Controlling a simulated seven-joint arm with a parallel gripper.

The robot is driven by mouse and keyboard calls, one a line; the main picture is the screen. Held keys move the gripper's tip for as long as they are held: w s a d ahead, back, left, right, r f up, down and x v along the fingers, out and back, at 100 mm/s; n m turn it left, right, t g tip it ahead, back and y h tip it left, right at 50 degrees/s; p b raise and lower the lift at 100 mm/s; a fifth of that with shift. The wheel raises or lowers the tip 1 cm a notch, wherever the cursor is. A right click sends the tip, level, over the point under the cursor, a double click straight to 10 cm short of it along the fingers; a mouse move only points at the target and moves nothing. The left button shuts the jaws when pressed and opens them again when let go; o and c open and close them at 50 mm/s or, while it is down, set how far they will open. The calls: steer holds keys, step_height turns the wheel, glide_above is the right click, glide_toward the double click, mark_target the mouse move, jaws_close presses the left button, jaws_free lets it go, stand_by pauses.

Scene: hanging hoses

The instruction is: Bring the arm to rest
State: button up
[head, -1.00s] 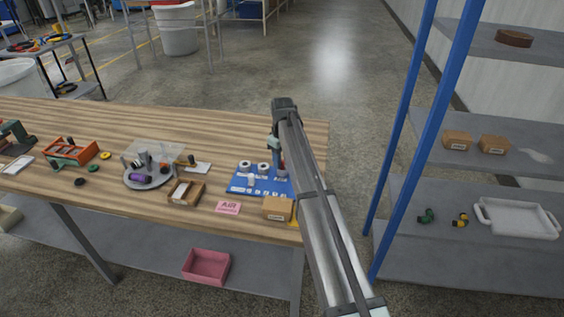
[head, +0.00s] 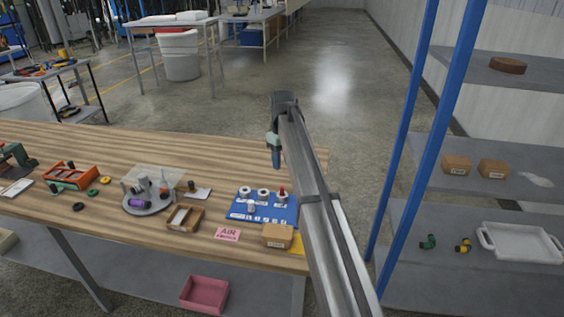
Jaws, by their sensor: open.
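My arm reaches up the middle of the head view, with my gripper (head: 276,160) hanging from its far end over the table's right part. The gripper is open and seen small, and nothing shows held in it. It appears above and behind the blue mat (head: 240,213) and apart from it. The mat carries several white rings and a red-topped piece (head: 282,193). My arm's long link hides part of the table's right end and the mat's right edge.
The wooden table (head: 120,150) holds a round grey tray (head: 140,208), an orange crate (head: 72,175), a wooden box (head: 185,218) and a cardboard box (head: 277,235). A blue-posted shelf (head: 450,200) stands close on the right. Open floor lies beyond the table.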

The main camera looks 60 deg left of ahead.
steer(key=shift+d, duration=0.1)
stand_by(0.3)
